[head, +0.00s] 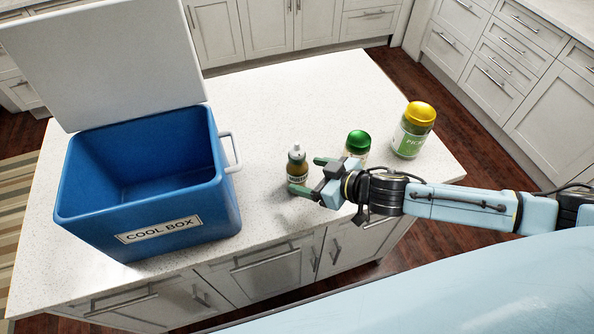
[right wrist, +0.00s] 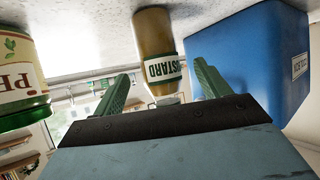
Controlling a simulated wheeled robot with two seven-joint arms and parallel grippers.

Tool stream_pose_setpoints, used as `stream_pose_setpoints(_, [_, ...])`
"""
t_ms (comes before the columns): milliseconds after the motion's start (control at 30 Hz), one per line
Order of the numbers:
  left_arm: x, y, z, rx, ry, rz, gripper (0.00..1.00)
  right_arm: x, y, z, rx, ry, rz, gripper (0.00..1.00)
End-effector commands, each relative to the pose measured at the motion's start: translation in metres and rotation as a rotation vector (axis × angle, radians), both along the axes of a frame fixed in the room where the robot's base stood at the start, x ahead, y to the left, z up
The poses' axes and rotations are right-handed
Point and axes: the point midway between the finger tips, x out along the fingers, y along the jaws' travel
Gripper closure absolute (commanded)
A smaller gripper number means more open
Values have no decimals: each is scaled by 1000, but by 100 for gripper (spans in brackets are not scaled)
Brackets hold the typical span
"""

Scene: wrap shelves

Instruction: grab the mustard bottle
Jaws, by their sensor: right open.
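The mustard bottle (head: 297,168) stands upright on the white counter, right of the cool box, with a pale nozzle on top. In the right wrist view, which is upside down, the bottle (right wrist: 155,40) shows its "MUSTARD" label. My right gripper (head: 310,176) is open, its green fingers pointing at the bottle from the right. In the wrist view the fingers (right wrist: 161,72) lie to either side of the bottle's line, with nothing gripped. I cannot tell whether a finger touches it. My left gripper is not in view.
The open blue cool box (head: 150,213) stands at the left, its lid (head: 105,60) raised. A green-lidded jar (head: 357,145) is just behind my right gripper, and a yellow-lidded pickle jar (head: 411,132) stands farther right. The counter (head: 290,95) behind the bottle is clear.

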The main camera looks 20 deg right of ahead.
Motion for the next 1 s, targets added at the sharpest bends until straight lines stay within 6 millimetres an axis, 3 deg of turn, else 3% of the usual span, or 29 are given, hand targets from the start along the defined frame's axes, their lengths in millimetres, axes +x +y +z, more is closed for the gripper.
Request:
stream_pose_setpoints(300, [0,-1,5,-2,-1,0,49,31,21,-16,0,-2,0,24])
stream_pose_setpoints(667, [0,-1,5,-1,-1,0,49,35,25,-21,1,-1,0,24])
stream_pose_setpoints(1000, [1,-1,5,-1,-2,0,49,35,24,-21,1,-1,0,69])
